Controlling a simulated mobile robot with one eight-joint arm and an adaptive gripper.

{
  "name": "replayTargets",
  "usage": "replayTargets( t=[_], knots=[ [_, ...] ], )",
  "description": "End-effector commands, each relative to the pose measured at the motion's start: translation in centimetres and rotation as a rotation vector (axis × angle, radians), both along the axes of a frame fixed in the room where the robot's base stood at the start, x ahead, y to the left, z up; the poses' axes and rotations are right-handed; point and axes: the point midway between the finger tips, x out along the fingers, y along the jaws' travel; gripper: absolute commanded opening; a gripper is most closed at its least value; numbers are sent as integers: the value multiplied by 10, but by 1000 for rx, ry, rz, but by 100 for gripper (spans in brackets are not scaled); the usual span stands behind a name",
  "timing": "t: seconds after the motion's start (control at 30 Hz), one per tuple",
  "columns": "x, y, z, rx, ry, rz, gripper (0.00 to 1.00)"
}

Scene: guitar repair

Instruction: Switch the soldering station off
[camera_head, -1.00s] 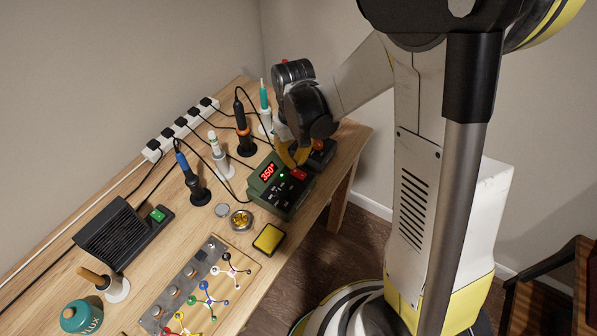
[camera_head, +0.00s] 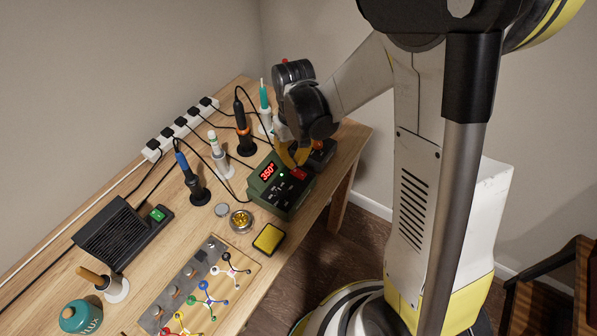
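The soldering station (camera_head: 280,188) is a green box with a dark front near the right end of the workbench. Its red display (camera_head: 267,172) is lit and reads about 350°, and a small green light glows beside it. A red switch (camera_head: 299,174) sits at the right of its front. My gripper (camera_head: 296,160), with yellow fingers, points down at the station's right side, right by the red switch. Whether it touches the switch cannot be told. My wrist hides part of the fingers, and their opening is unclear.
Several irons and tools in stands, such as a blue-handled one (camera_head: 190,178) and an orange-ringed one (camera_head: 243,130), stand behind and left. A yellow sponge (camera_head: 269,238), brass tin (camera_head: 241,220), fume extractor (camera_head: 115,235) and wired board (camera_head: 185,290) occupy the bench (camera_head: 262,285). A power strip (camera_head: 180,128) lies along the wall.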

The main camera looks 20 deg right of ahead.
Motion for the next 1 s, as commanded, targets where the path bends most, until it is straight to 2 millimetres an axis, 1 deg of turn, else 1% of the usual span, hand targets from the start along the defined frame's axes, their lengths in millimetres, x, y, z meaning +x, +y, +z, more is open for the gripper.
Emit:
replayTargets(
  t=[1.0],
  knots=[
    [0,0,-16,0,0,0,0]
  ],
)
